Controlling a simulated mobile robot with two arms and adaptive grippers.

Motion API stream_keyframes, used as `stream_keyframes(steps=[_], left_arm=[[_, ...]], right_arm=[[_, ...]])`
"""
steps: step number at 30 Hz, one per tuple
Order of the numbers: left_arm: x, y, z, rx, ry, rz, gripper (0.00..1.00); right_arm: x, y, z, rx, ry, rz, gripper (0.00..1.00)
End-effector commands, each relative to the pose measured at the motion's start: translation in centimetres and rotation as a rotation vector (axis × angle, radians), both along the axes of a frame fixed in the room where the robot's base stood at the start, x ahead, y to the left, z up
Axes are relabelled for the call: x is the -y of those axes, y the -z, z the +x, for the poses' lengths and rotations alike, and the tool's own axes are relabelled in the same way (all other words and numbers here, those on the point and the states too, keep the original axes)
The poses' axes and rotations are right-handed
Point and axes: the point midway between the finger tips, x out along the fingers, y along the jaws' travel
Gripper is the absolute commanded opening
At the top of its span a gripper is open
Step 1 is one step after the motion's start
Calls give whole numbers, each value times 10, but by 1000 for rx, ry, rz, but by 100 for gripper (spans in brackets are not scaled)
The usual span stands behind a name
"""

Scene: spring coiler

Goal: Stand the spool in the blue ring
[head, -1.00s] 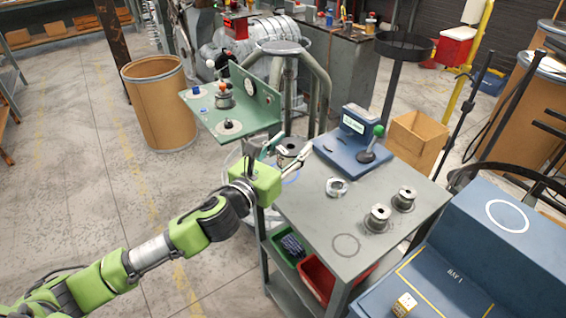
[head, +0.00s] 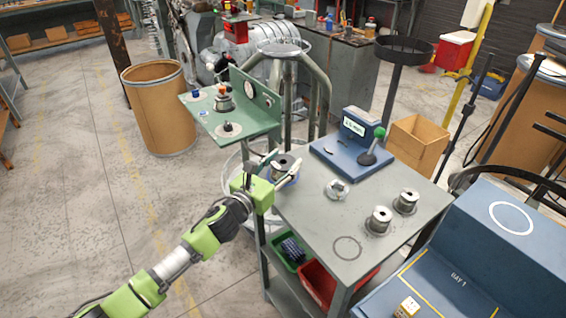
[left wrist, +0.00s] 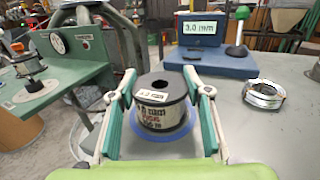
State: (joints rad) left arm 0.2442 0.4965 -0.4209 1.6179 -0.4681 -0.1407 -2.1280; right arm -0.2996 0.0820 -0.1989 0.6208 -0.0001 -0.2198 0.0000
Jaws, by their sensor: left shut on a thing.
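The spool (head: 284,164), dark-rimmed with a grey winding and a white label, is upright at the far left corner of the grey cart top. It also shows in the left wrist view (left wrist: 161,104). My left gripper (head: 276,160) is shut on it, with one green-padded finger (left wrist: 121,110) on each side. The blue ring (left wrist: 150,148) lies around the spool's base, its blue showing in front and at the sides. In the head view the ring is mostly hidden by spool and gripper. I cannot tell whether the spool's underside touches the cart top. My right gripper is out of view.
A blue gauge box with a green-knobbed lever (head: 368,156) stands just right of the spool. A silver coil (head: 337,190) and two other spools (head: 379,220) (head: 405,201) are on the cart (head: 310,225). A green shelf (head: 245,126) stands behind left.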

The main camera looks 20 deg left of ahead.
Motion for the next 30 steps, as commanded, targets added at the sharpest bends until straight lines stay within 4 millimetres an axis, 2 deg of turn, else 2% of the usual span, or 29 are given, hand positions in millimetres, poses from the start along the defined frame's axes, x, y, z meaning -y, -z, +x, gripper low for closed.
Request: stream_keyframes(steps=[6, 7, 9, 22, 26, 30], left_arm=[[0, 1, 0, 4, 1, 0, 12], [0, 3, 0, 0, 0, 1, 48], [0, 2, 0, 0, 0, 1, 62], [-1, -1, -1, -1, -1, 1, 62], [-6, 1, -17, -2, -1, 2, 62], [-12, 2, -43, -1, 0, 2, 62]], right_arm=[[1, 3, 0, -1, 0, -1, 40], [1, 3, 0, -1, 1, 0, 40], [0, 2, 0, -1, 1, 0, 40], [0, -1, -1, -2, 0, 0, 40], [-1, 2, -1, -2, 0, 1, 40], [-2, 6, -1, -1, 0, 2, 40]])
